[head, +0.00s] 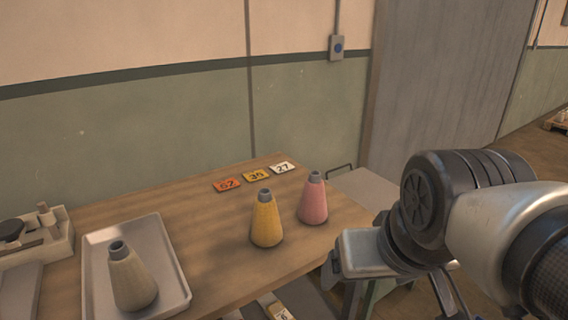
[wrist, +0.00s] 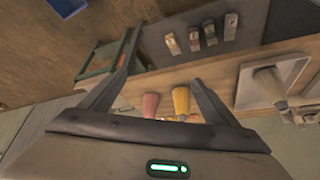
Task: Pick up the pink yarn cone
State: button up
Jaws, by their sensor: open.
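The pink yarn cone (head: 313,200) stands upright on the wooden table near its right end, with a grey tip. It also shows in the wrist view (wrist: 151,104), low between my fingers and partly hidden by the gripper body. A yellow yarn cone (head: 266,220) stands close to its left; it shows beside the pink one in the wrist view (wrist: 181,100). My gripper (wrist: 161,77) is open, with nothing held between its fingers. In the head view my arm is right of the table, and the fingertips are not clear there.
A cream cone (head: 130,278) stands in a grey tray (head: 177,291) at left. Orange (head: 227,185), yellow (head: 256,175) and white (head: 282,168) number cards lie behind the coloured cones. A holder (head: 65,233) sits at far left. Bare tabletop lies between tray and yellow cone.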

aim_at(312, 208)
jog(key=i+l+u, duration=0.75)
jog(key=l+u, duration=0.25)
jog(key=l, duration=0.15)
